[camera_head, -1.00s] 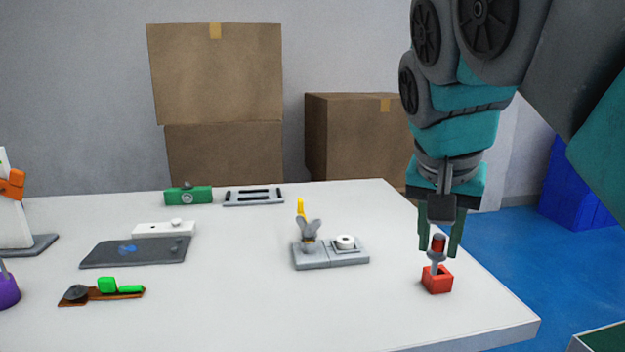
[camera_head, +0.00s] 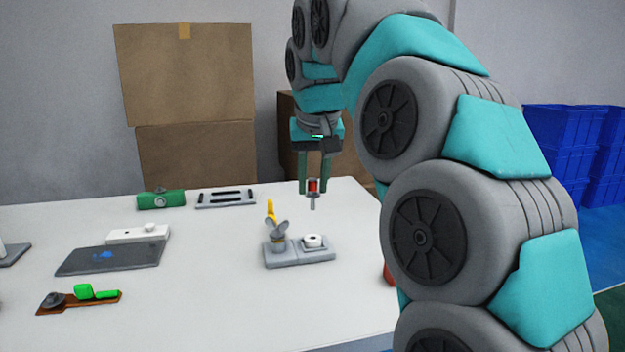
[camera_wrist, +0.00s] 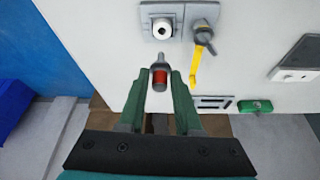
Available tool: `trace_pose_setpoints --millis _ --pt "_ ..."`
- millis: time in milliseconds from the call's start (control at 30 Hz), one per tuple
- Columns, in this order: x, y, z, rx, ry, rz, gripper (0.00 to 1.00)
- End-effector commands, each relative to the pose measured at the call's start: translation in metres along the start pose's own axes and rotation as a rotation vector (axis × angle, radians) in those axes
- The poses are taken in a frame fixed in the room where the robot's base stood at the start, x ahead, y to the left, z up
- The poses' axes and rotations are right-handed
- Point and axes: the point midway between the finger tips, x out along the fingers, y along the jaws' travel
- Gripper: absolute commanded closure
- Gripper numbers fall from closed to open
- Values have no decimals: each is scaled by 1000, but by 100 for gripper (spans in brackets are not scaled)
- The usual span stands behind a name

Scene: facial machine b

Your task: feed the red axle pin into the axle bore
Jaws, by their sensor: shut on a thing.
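The red axle pin (camera_head: 313,185) has a red middle and a grey lower shank. My gripper (camera_head: 315,190) is shut on it and holds it upright, shank down, above the table. In the wrist view the pin (camera_wrist: 159,78) sits between the fingertips (camera_wrist: 161,76). A white ring with a dark hole in its top (camera_head: 313,240) stands on the right part of a grey base (camera_head: 283,260); I take this hole as the axle bore. It also shows in the wrist view (camera_wrist: 162,28). The pin is above the ring's level and apart from it.
A grey forked piece with a yellow lever (camera_head: 272,213) stands on the base's left part. A red block (camera_head: 389,275) is mostly hidden behind my arm. A green block (camera_head: 161,199), a slotted grey plate (camera_head: 226,198) and a dark flat plate (camera_head: 110,258) lie farther left.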

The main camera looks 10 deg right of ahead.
Motion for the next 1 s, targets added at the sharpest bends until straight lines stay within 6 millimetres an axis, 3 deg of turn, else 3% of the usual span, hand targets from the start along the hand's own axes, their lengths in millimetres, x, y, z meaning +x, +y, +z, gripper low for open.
trace_pose_setpoints --millis 367,1000 --pt "8 1 4 -7 2 -2 100" --pt "50 0 22 -7 0 -2 100"
